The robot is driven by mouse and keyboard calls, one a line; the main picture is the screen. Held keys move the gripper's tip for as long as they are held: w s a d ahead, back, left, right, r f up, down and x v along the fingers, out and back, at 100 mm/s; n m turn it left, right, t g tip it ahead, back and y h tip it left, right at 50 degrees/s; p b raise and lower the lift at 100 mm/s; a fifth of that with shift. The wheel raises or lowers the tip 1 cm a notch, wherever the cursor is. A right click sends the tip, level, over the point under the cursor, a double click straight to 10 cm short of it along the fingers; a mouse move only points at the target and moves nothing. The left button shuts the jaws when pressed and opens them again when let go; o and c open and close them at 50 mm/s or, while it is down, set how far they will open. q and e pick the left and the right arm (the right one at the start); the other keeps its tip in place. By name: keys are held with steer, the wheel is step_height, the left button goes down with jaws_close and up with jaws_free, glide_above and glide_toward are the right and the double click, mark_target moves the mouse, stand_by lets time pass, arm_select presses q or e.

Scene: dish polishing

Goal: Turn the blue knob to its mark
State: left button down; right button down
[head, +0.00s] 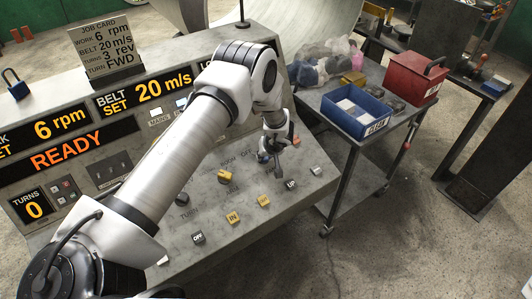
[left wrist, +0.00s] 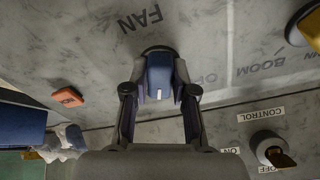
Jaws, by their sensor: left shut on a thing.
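The blue knob (left wrist: 160,76) shows in the left wrist view, with a short white line on its near end. It stands on the grey panel below the printed word FAN. My left gripper (left wrist: 160,95) has a finger on each side of the knob and is shut on it. In the head view my left gripper (head: 271,156) is low over the right part of the sloped console, and it hides the blue knob there. No separate mark for the knob is clear in either view. My right gripper is in neither view.
A yellow knob (head: 224,177) stands by the BOOM label, left of my gripper. Several push buttons, one marked UP (head: 290,184), line the front edge. An orange block (left wrist: 68,97) lies near the knob. A trolley with a blue bin (head: 343,119) and red box (head: 408,82) stands right.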

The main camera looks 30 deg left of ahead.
arm_select(q)
steer(key=shift+s+a+m+p, duration=0.15)
steer(key=shift+m+p, duration=0.5)
steer(key=shift+m, duration=1.05)
steer(key=c, duration=1.2)
jaws_free()
steer(key=shift+o, duration=1.3)
steer(key=shift+f, duration=0.1)
steer(key=shift+w+a+f+h, duration=0.1)
steer(key=shift+w+a+h, duration=0.05)
steer(key=shift+w+h, duration=0.15)
steer(key=v, duration=1.2)
